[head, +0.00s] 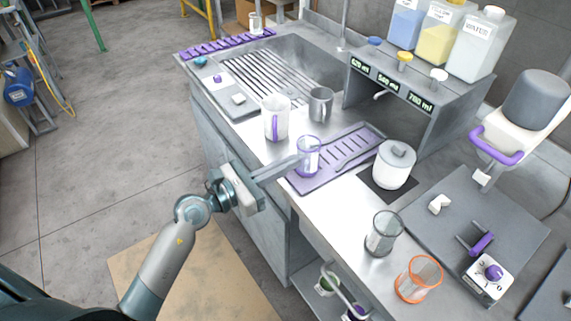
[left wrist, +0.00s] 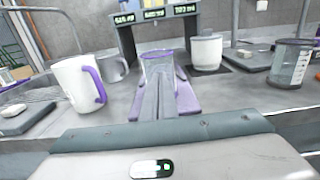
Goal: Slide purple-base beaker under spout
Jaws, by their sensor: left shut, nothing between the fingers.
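A clear beaker with purple trim (head: 308,157) stands upright on the purple slotted drip mat (head: 312,183). It also shows in the left wrist view (left wrist: 157,64), straight ahead of the fingers. My left gripper (head: 297,160) is shut and empty, its fingertips at the near left side of the beaker. I cannot tell whether they touch it. The fingers hide the beaker's lower part in the left wrist view. A dispenser spout (head: 381,95) sticks out under the number displays (head: 388,83), behind and to the right of the beaker. My right gripper is not in view.
A white mug with a purple handle (head: 276,117) and a grey metal mug (head: 320,104) stand behind the beaker. A white lidded pot (head: 394,165) stands to its right. A glass beaker (head: 383,233) and an orange-trimmed beaker (head: 418,279) stand nearer.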

